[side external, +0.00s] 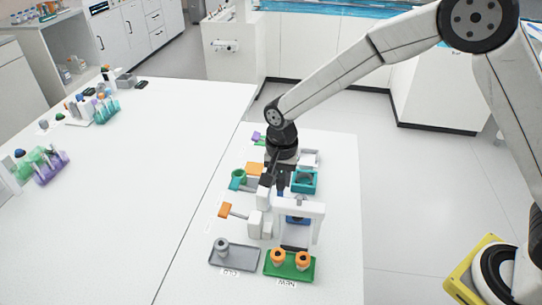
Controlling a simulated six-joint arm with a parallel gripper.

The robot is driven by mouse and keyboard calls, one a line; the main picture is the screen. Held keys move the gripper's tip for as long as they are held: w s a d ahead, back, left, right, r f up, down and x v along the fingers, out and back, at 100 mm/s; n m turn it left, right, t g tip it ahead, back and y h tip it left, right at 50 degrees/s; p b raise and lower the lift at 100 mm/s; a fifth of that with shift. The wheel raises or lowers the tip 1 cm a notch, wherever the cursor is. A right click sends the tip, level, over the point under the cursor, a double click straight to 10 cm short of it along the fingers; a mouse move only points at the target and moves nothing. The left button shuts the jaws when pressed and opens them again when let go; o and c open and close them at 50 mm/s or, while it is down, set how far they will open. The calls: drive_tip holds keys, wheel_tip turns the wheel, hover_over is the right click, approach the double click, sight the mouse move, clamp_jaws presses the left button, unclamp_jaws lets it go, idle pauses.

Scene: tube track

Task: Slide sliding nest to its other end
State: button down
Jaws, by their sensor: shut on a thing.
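My gripper (275,182) points down over the middle of the crowded strip of fixtures. It is shut on a small dark blue part (280,193), mostly hidden by the fingers. I cannot tell for sure whether this part belongs to the sliding nest. A blue piece (297,219) also shows under a white arch (314,210), in front and to the right of the gripper. The nest's track and its ends cannot be made out clearly.
Close by are a teal tray (316,183), white blocks (254,224) and an orange-ended lever (226,210). At the front are a grey tray (245,262) and a green tray (305,273) with two orange-topped pieces. The table's right side is clear.

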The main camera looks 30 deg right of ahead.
drive_tip(key=shift+w+d, duration=0.25)
drive_tip(key=shift+w, duration=0.05)
drive_tip(key=c, duration=0.7)
unclamp_jaws()
drive_tip(key=shift+r, duration=0.2)
drive_tip(key=shift+r, duration=2.3)
